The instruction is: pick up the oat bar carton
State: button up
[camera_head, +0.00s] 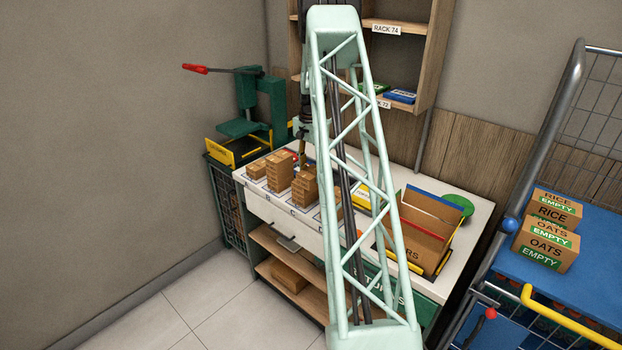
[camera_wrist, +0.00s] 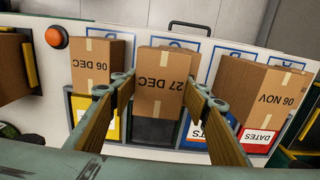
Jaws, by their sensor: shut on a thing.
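My gripper (camera_wrist: 161,85) is shut on a brown carton marked 27 DEC (camera_wrist: 162,62), with one finger on each side of it, in the wrist view. A blue label behind the right finger is partly hidden, so its full wording cannot be read. In the head view my gripper (camera_head: 301,160) is small and dark, down at the cartons on the white bench. Which carton it holds cannot be made out there, and no product name shows on it.
Close beside the held carton stand a 06 DEC carton (camera_wrist: 97,64) and a 06 NOV carton (camera_wrist: 259,92) above a red DATES label (camera_wrist: 257,136). A green press (camera_head: 262,105) stands left of the bench; an open cardboard box (camera_head: 417,232) sits on its right.

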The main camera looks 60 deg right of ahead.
jog(key=shift+r, duration=0.1)
jog(key=shift+c, duration=0.5)
jog(key=shift+r+b, duration=0.35)
jog(key=shift+r, duration=1.2)
jog(key=shift+s+a+r, duration=0.1)
jog(key=shift+s, duration=0.05)
jog(key=s+a+r+b, duration=0.1)
jog(key=s+a+b, duration=0.1)
jog(key=s+a, duration=0.8)
jog(key=shift+s+a+r, duration=0.25)
jog(key=shift+s, duration=0.55)
